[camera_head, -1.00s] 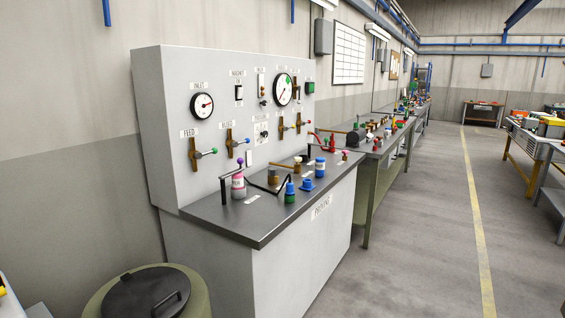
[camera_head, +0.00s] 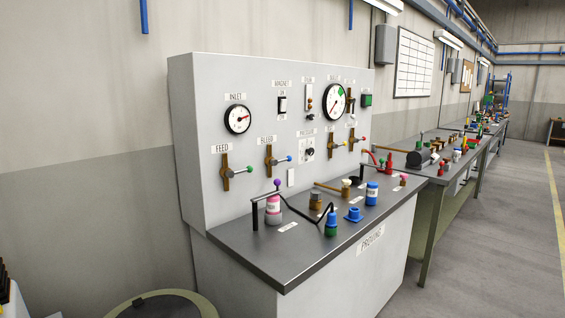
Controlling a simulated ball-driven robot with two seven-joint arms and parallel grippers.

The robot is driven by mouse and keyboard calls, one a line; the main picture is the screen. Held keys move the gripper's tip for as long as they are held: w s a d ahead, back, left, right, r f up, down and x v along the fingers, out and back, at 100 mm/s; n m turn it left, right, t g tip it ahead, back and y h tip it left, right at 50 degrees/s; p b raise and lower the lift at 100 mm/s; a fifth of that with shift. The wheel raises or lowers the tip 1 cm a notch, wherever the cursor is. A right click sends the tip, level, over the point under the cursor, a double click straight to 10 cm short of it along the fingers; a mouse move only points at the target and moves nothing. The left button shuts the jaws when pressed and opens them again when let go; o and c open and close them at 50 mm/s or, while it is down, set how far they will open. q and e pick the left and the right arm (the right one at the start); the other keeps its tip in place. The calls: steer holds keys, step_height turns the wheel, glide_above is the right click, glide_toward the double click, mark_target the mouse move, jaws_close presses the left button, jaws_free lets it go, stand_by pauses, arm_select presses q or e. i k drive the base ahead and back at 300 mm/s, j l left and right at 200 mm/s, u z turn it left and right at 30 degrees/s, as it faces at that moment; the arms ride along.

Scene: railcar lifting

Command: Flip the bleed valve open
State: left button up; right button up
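The bleed valve (camera_head: 271,161) is on the grey upright panel (camera_head: 205,125), under the label BLEED (camera_head: 267,140). It has a brown upright body and a lever with a blue knob (camera_head: 289,158) that points right, roughly level. To its left is the feed valve (camera_head: 227,172), with a green-knobbed lever also pointing right. Neither of my grippers shows in the head view.
The bench top (camera_head: 275,257) below the panel holds a pink-and-grey bottle (camera_head: 273,208), a green-and-blue bottle (camera_head: 331,226), a blue jar (camera_head: 372,194) and black bent rods. A round drum (camera_head: 195,301) stands at the lower left. Floor is clear at the right.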

mark_target(274, 161)
steer(key=i+l+z, duration=0.1)
steer(key=i+l, duration=1)
steer(key=l, duration=0.2)
steer(key=i+l+z, duration=0.1)
steer(key=i+l, duration=1)
steer(key=l, duration=0.1)
